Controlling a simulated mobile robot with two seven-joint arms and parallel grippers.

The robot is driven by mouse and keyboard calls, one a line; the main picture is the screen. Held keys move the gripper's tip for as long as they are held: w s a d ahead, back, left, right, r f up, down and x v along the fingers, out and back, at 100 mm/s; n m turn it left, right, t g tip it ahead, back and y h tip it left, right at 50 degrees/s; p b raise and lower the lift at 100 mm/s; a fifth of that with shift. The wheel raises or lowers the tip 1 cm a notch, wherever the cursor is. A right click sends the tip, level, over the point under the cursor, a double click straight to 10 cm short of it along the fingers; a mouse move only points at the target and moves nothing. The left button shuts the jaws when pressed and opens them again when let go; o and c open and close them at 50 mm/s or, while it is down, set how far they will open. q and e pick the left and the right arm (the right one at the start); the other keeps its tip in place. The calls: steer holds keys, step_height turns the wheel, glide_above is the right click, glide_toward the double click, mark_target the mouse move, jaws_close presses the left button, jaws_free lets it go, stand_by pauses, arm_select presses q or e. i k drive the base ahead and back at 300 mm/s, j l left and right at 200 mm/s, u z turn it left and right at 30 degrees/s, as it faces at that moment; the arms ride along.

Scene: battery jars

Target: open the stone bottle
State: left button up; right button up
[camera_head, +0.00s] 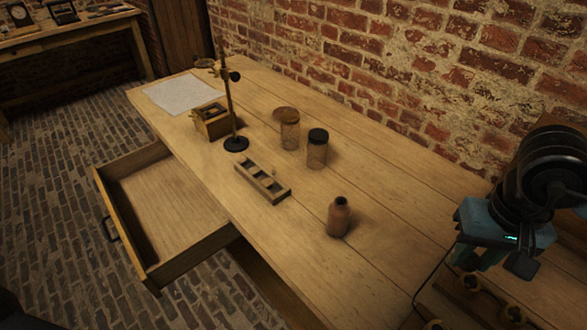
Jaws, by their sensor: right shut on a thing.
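The stone bottle (339,220) is a small brown bottle with a narrow neck. It stands upright on the wooden table, right of the slotted rack. I cannot tell for sure whether a stopper sits in its mouth. My right gripper (492,262) is at the right side of the view, well apart from the bottle. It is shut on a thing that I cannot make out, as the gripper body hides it. My left gripper is not in view.
On the table (390,270) stand two glass jars, one brown-lidded (290,134) and one dark-lidded (317,152). A wooden rack (263,181), a stand with a rod (236,144), a wooden box (211,122) and paper (183,94) lie further left. A drawer (199,258) is pulled open.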

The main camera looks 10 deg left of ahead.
mark_target(339, 215)
steer(key=i+j+u, duration=0.1)
steer(key=j+u, duration=0.2)
steer(key=i+j+u, duration=0.25)
steer(key=j, duration=0.25)
steer(key=i+j+u, duration=0.1)
steer(key=j+u, duration=0.2)
steer(key=i+j+u, duration=0.3)
steer(key=k+j, duration=0.05)
steer(key=j, duration=0.1)
